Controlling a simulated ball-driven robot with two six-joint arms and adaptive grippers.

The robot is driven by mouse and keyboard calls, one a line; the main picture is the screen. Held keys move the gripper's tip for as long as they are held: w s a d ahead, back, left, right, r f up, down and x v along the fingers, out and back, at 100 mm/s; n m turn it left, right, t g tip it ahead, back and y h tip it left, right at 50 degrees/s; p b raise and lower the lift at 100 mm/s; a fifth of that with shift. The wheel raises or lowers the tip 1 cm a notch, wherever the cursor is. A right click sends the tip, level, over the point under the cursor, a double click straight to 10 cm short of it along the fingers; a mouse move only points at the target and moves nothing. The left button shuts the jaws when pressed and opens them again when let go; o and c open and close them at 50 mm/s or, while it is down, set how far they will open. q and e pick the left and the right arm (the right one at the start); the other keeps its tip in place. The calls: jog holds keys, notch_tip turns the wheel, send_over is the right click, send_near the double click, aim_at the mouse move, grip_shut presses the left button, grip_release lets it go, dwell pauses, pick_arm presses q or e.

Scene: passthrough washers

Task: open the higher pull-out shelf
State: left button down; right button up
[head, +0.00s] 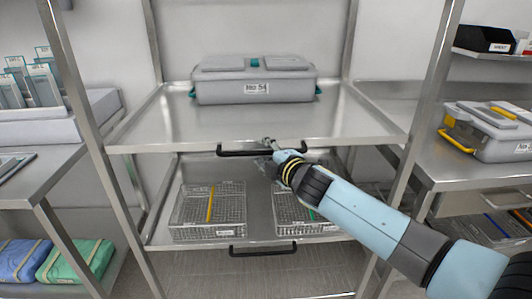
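The higher pull-out shelf (170,128) is a flat steel shelf in the middle rack. Its black bar handle (232,153) is fixed along the front edge. A lower shelf (185,242) with its own black handle (262,251) is below it. My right gripper (267,143) is at the higher handle, near its middle, with the arm coming from the lower right. The fingers are small and partly hidden by the wrist, so I cannot tell whether they are closed around the bar. My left gripper is not in view.
A grey lidded case (225,90) labelled No 54 stands on the higher shelf. Wire baskets (190,213) stand on the lower shelf. Steel posts (80,90) flank the shelves. A side table at right holds a grey and yellow case (487,133). Blue and green bundles (80,262) lie lower left.

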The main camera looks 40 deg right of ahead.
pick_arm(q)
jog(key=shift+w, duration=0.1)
pick_arm(e)
grip_shut()
dwell(0.4)
